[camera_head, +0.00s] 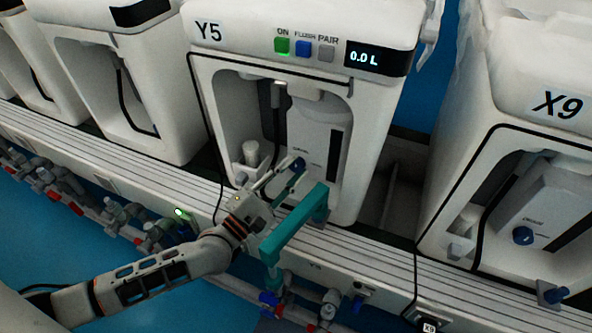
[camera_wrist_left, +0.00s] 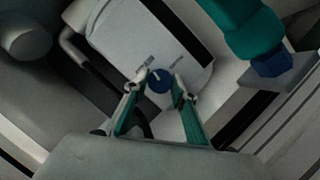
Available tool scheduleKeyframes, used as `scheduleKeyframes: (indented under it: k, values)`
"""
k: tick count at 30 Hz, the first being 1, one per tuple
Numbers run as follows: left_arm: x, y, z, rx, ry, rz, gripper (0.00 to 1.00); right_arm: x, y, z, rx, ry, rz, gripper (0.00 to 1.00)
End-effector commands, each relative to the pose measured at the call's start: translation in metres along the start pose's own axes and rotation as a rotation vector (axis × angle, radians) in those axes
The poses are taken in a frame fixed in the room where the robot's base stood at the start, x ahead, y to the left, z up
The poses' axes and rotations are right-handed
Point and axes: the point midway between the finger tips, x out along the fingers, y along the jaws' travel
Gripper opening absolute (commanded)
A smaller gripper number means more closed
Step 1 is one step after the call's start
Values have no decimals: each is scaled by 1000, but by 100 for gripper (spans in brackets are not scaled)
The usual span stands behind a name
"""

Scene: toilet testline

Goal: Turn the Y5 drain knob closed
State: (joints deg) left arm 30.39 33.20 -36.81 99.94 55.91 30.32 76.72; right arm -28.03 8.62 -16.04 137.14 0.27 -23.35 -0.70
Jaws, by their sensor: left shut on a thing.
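The Y5 unit (camera_head: 235,62) is a white housing with its label at top left. Its drain knob (camera_head: 299,164) is a small blue round knob on the white canister inside the opening. In the left wrist view the knob (camera_wrist_left: 159,81) shows a pale pointer mark, with small lettering beside it. My left gripper (camera_head: 286,180) reaches in from the lower left. In the left wrist view its teal fingers (camera_wrist_left: 160,86) are on either side of the knob and shut on it. The fingers partly cover the knob in the head view. My right gripper is not in view.
A teal angled handle (camera_head: 292,228) stands just right of my left gripper, at the front of Y5. A white cylinder (camera_head: 251,152) stands inside the opening at left. Unit X9 (camera_head: 548,180) is at right. Pipes with valves (camera_head: 160,232) run below the front rail.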

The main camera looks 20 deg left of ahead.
Motion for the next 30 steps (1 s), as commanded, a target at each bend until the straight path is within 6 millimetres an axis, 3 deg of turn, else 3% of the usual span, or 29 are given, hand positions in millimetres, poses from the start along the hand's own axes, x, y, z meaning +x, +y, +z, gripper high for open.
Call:
scheduleKeyframes:
  k: [1,12,29,30]
  values:
    - [-4,-10,-4,-34,7,1,4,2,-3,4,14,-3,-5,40]
    - [-2,-5,-2,-182,4,70,4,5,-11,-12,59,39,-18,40]
    - [0,-2,0,-208,2,84,4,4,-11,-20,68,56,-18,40]
    - [0,-2,0,-208,2,84,31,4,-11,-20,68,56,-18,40]
